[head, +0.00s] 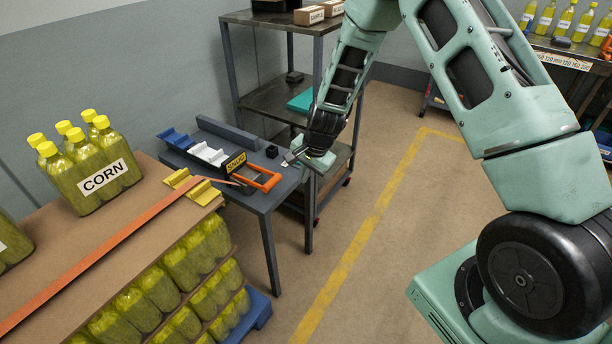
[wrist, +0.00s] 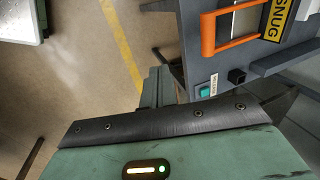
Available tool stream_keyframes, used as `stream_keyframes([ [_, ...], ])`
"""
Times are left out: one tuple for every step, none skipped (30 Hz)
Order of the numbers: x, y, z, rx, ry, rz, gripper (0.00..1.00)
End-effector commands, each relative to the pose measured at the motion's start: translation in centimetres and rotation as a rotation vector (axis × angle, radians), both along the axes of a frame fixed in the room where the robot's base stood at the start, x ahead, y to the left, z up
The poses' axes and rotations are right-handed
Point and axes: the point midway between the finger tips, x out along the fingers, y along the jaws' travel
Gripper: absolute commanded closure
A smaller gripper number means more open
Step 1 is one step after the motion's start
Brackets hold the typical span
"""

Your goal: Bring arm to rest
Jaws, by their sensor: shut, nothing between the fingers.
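My mint-green arm reaches in from the right of the head view and bends down toward the small grey table (head: 262,202). My gripper (head: 297,158) is at the table's right end, shut and empty. It is right of the orange handle (head: 268,181) and close to the small black block (head: 271,151). I cannot tell whether it touches the table. In the wrist view, a green body with a black strip fills the lower part, and the fingertips cannot be made out. The orange handle also shows there (wrist: 208,35), beside the yellow SNUG label (wrist: 279,17).
A grey metal shelf (head: 275,100) is behind the table. Open floor with a yellow line (head: 365,235) lies to the right.

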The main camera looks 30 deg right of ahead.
Motion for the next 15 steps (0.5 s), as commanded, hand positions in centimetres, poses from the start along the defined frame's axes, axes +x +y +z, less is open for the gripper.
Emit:
stream_keyframes([
  [-0.2,-0.2,0.1,0.001,-0.001,0.000,1.00],
  [-0.4,-0.2,0.2,0.001,-0.001,0.000,1.00],
  [-0.5,-0.3,0.2,0.000,0.000,0.001,1.00],
  [-0.5,-0.3,0.2,0.000,0.000,0.001,1.00],
  [-0.6,-0.3,0.2,0.000,0.000,0.001,1.00],
  [-0.6,-0.3,0.3,0.000,0.000,0.001,1.00],
  [-0.6,-0.3,0.3,0.000,0.000,0.001,1.00],
  [-0.6,-0.2,0.3,0.000,0.000,0.003,1.00],
  [-0.7,0.3,0.8,0.001,-0.003,0.022,1.00],
  [-0.8,0.8,1.4,0.002,-0.005,0.044,1.00],
  [-1.1,1.6,2.1,0.003,-0.007,0.071,1.00],
  [-1.6,2.8,3.2,0.004,-0.007,0.120,1.00],
  [-2.1,3.9,4.2,0.004,-0.009,0.166,1.00],
  [-2.8,5.1,5.4,0.004,-0.010,0.221,1.00],
  [-4.0,6.9,7.1,0.004,-0.013,0.301,1.00],
])
